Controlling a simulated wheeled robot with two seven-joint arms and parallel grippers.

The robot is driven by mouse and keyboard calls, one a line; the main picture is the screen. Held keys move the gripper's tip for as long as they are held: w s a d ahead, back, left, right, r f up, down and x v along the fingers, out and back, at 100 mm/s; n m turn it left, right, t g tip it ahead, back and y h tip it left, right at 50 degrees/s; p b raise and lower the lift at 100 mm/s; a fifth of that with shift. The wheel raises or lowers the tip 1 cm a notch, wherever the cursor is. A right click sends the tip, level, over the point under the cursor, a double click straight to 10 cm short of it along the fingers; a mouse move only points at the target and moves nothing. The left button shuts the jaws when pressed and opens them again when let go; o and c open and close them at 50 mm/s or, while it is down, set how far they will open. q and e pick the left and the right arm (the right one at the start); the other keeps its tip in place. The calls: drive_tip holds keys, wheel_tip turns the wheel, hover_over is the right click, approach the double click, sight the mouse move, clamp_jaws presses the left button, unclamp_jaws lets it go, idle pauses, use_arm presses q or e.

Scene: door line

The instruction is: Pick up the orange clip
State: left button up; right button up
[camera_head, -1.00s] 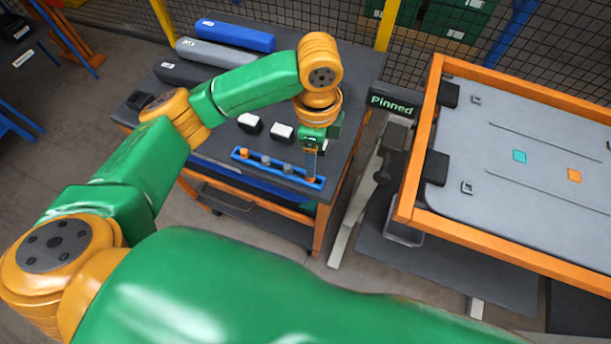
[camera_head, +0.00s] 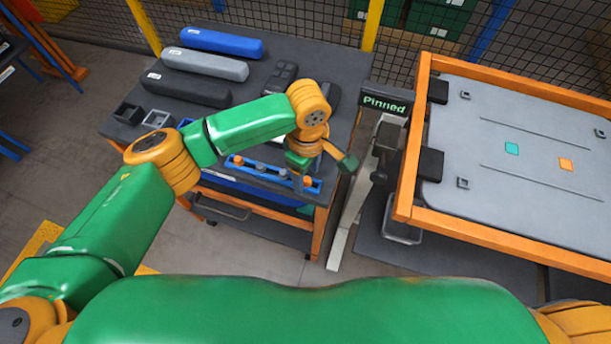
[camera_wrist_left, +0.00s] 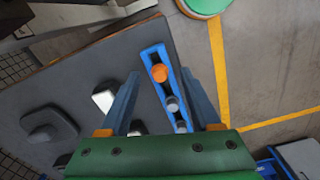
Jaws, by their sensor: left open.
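A blue tray (camera_head: 246,168) holds a row of small round clips on the near edge of the dark table. An orange clip (camera_head: 307,182) is at its right end, and another orange clip (camera_head: 238,160) is at its left end. Grey clips (camera_head: 283,173) stand between them. My left gripper (camera_head: 303,178) is over the tray's right end. In the left wrist view its fingers (camera_wrist_left: 161,76) are open and empty, with an orange clip (camera_wrist_left: 159,72) showing between the fingertips. Grey clips (camera_wrist_left: 172,104) show behind it. I cannot tell the height gap. My right gripper is out of view.
The table (camera_head: 330,70) also bears blue (camera_head: 222,41), grey (camera_head: 205,64) and black long cases, plus small square holders (camera_head: 157,119). An orange-framed panel (camera_head: 520,120) and a "Pinned" sign (camera_head: 384,105) stand close on the right. Mesh fencing runs behind.

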use_arm(q)
drive_tip(key=shift+f, duration=0.35)
clamp_jaws()
drive_tip(key=shift+r, duration=0.1)
